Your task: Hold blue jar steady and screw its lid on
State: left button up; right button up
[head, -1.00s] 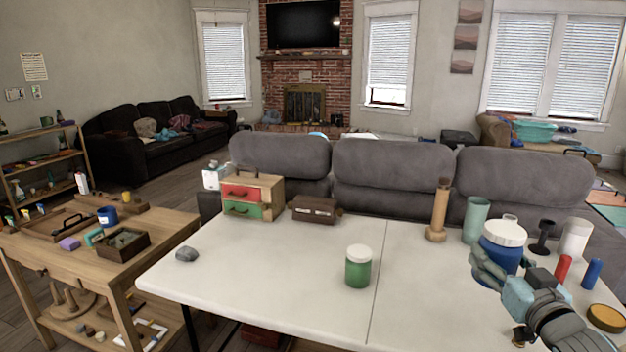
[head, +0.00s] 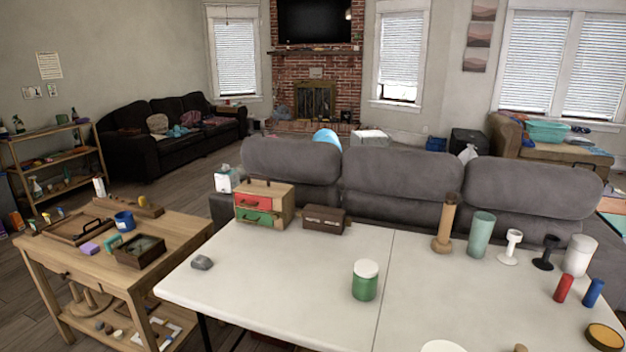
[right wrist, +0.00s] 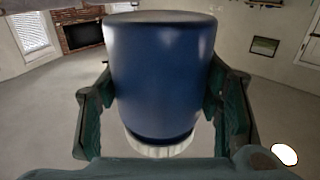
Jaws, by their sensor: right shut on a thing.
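The blue jar (right wrist: 160,75) fills the middle of the right wrist view. Its white lid (right wrist: 158,148) shows at the jar's end that is lower in that picture. Whether the lid is screwed tight cannot be told. My right gripper (right wrist: 162,100) has a finger on each side of the jar's body and is shut on it. In the head view a white round top (head: 443,346) is cut off by the bottom edge; it may be this lid. Neither gripper shows in the head view, and my left gripper is in no current view.
A green jar with a white lid (head: 365,281) stands mid-table. Along the right stand a wooden cylinder (head: 446,224), a teal cup (head: 481,236), goblets, a white canister (head: 579,255), and red and blue cylinders. A drawer box (head: 263,205) is at the back left. The white table's (head: 290,285) left half is mostly clear.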

jog(key=shift+f, duration=0.25)
dwell(0.4)
jog(key=shift+a, duration=0.25)
jog(key=w+a+r+n+g+y, duration=0.1)
jog(key=a+n+g+y, duration=0.2)
jog(key=a, duration=1)
jog(key=shift+r+y, duration=0.35)
jog(key=shift+y, duration=0.25)
